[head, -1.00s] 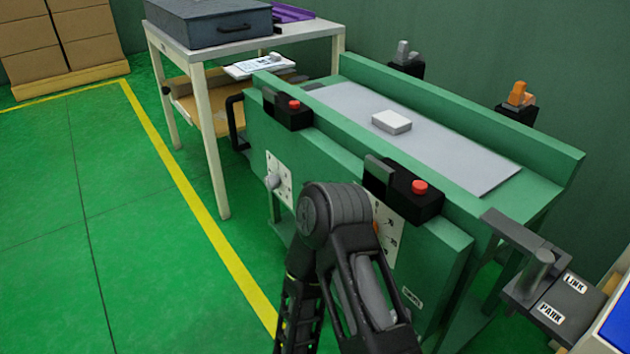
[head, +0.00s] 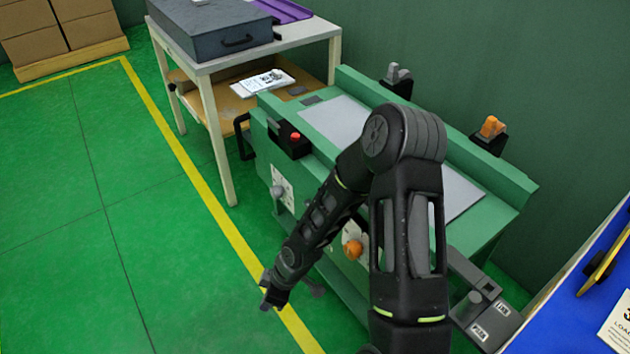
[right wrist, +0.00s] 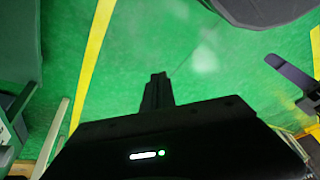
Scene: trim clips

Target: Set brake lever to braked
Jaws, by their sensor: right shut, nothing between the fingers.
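I cannot tell for sure which control is the brake lever. The green bench (head: 525,185) has a grey knob (head: 278,193) on a white plate at its front left and an orange knob (head: 354,248) on a plate further right. A grey lever (head: 397,77) and an orange lever (head: 490,128) stand on black mounts behind it. My right gripper (head: 268,302) hangs low over the floor, left of the bench front and apart from both knobs. Its fingers show closed and empty in the right wrist view (right wrist: 158,88). My left gripper is not in view.
A table (head: 222,160) with a grey case (head: 210,35) stands behind left. A red-button box (head: 293,138) sits on the bench edge. A plate labelled LINK and PARK (head: 483,310) and a blue panel (head: 575,300) are at right. Floor at left is clear.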

